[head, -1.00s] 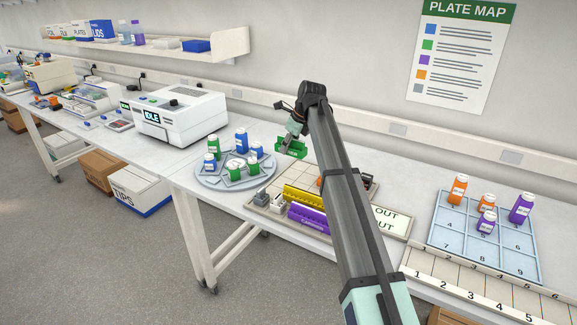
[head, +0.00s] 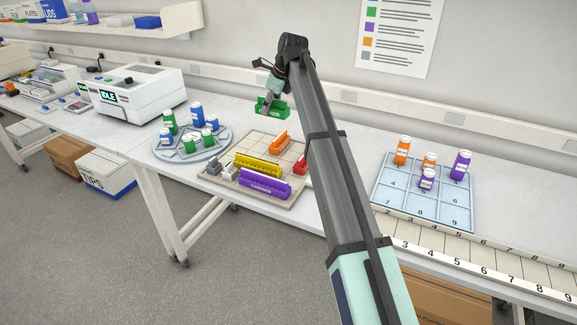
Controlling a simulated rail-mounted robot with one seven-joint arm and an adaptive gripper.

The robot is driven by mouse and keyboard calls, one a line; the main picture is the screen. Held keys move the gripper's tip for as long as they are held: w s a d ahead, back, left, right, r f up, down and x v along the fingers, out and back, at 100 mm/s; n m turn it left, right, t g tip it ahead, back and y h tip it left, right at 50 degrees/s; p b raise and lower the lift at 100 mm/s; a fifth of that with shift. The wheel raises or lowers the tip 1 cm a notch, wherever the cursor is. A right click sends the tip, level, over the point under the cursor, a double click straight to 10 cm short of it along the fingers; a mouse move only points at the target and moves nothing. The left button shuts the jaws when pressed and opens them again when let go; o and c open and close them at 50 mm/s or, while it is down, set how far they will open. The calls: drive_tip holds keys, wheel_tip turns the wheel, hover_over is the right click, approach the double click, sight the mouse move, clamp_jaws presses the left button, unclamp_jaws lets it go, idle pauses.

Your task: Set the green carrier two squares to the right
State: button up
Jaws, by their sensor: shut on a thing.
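My gripper (head: 270,97) is shut on the green carrier (head: 273,110) and holds it in the air above the back of the bench. Below it is the beige deck with a grid of squares (head: 272,207). On the deck lie a yellow carrier (head: 258,167), a purple carrier (head: 264,186), an orange carrier (head: 280,144) and a red carrier (head: 300,163), which my arm partly hides. Small grey pieces (head: 212,167) sit at the deck's left side. My arm covers the right part of the deck.
A round grey tray (head: 163,151) with blue and green bottles stands left of the deck. Farther left is a white machine (head: 120,92) marked IDLE. To the right are a blue numbered tray (head: 388,198) with orange and purple bottles, and a numbered strip (head: 470,255).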

wheel_tip(320, 180, down, 20)
drive_tip(key=p, duration=0.4)
drive_tip(key=shift+s+d, duration=0.1)
drive_tip(key=shift+d, duration=0.05)
drive_tip(key=shift+f, duration=0.15)
drive_tip(key=o, duration=1.2)
drive_tip(key=b+v, duration=0.2)
drive_tip(key=v, duration=1)
